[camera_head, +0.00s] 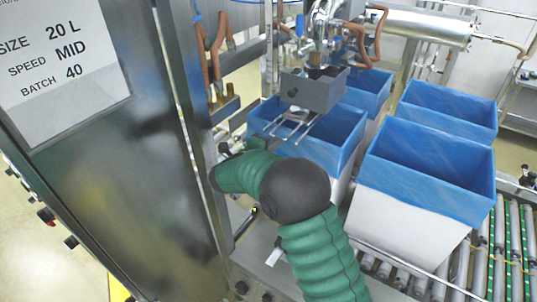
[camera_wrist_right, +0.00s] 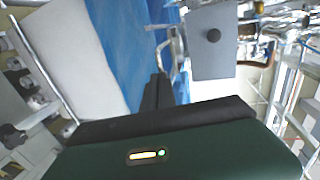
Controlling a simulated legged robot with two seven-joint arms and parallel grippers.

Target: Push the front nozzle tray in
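The front nozzle tray looks like a grey box with a dark round knob on its front (camera_head: 318,92). It sits above a blue-lined box, with thin metal rails (camera_head: 290,126) reaching out below and in front of it. In the right wrist view the tray (camera_wrist_right: 218,62) is at the upper right, apart from my fingers. My right gripper (camera_wrist_right: 157,92) has its dark fingers together, with nothing seen between them, beside the blue liner. In the head view its fingers are mostly hidden near the metal cabinet. My left gripper is not in view.
Blue-lined white boxes (camera_head: 402,205) stand on a roller conveyor (camera_head: 505,250) to the right. A steel cabinet (camera_head: 120,165) with a label panel (camera_head: 58,62) stands close on the left of my right arm. Brown hoses (camera_head: 217,45) hang behind it.

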